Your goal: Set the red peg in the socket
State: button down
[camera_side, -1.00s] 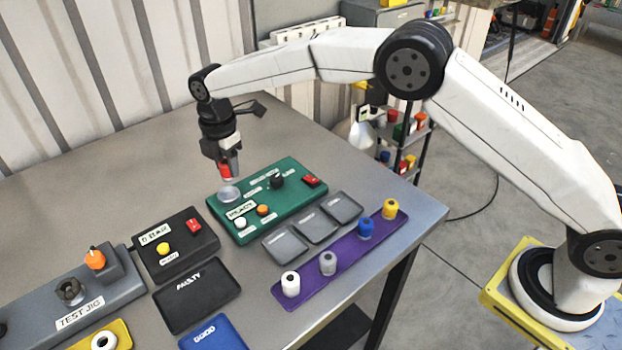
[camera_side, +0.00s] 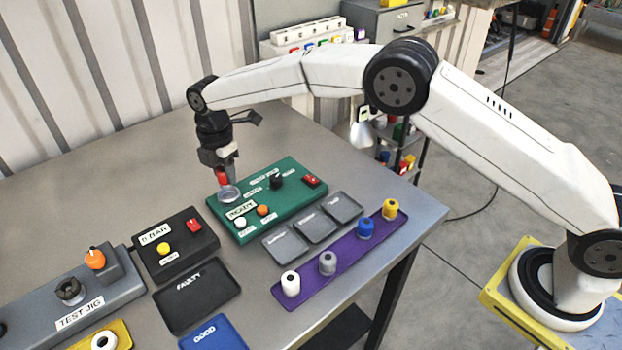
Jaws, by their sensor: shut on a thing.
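My gripper (camera_side: 227,172) points down over the left end of the green panel (camera_side: 290,210). It is shut on the red peg (camera_side: 222,179), which hangs upright between the jaws, partly hidden by them. The peg's lower end is close to a round, pale, glassy ring (camera_side: 229,195) on the panel. I cannot tell whether they touch. A dark round holder with a hole (camera_side: 70,291) stands on the grey test jig (camera_side: 105,306) at the lower left. No part is labelled as the socket, so I cannot tell which it is.
The purple strip (camera_side: 309,283) holds white, grey, blue and yellow pegs. Three grey trays (camera_side: 314,229) lie beside the green panel. A black button box (camera_side: 176,246), a black FAULTY tray (camera_side: 197,296) and a blue GOOD tray (camera_side: 212,335) stand in front. The table's far left is clear.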

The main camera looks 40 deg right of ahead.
aim_at(227, 185)
jog(key=shift+f, duration=1.25)
jog(key=shift+f, duration=0.75)
dwell(1.1)
grip_release()
dwell(0.4)
jog(key=shift+r, duration=0.1)
jog(key=shift+r, duration=3.95)
jog(key=shift+d, duration=0.1)
